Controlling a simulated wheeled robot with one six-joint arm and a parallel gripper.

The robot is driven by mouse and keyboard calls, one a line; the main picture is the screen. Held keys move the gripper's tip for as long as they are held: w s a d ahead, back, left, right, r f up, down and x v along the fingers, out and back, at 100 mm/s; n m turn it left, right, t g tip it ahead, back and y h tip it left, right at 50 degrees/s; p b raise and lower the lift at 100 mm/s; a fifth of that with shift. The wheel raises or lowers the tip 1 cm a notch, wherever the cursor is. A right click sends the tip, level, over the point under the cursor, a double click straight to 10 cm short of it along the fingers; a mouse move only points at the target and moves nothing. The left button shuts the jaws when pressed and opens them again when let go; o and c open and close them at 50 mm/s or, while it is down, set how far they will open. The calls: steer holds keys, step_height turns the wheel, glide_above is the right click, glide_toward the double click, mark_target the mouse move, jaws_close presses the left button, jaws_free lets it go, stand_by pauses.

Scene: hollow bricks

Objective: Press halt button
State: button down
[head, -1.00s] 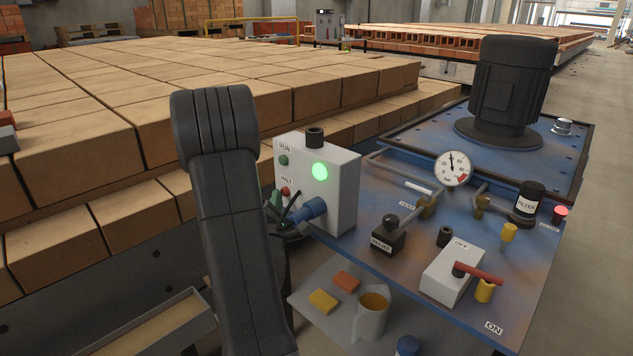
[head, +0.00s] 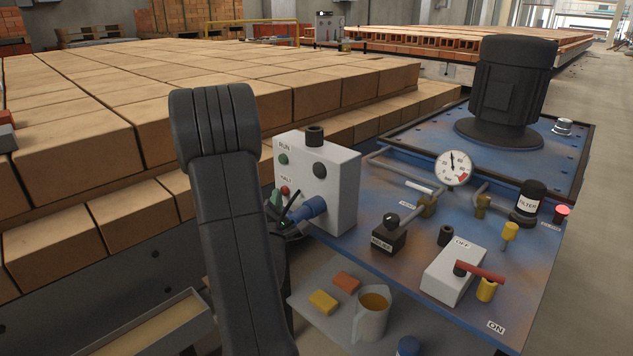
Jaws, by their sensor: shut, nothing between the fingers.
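The control box (head: 342,195) is light grey and stands at the left end of the blue machine top. On its narrow left face are a green button (head: 283,159) marked RUN and, below it, a red button (head: 285,190) marked HALT. The round lamp (head: 320,170) on its wider face is dark. My gripper (head: 283,208) is partly hidden behind my arm. Its visible end is shut, just below the red button and close to the box; I cannot tell whether it touches the box.
A white switch box (head: 452,273) with a red lever, a gauge (head: 453,168) and pipes crowd the machine top. Stacked bricks (head: 170,130) fill the left.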

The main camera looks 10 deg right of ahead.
steer(key=s+a, duration=0.3)
steer(key=a, duration=0.2)
steer(key=shift+s+b, duration=0.25)
steer(key=shift+b, duration=0.2)
steer(key=shift+d, duration=0.1)
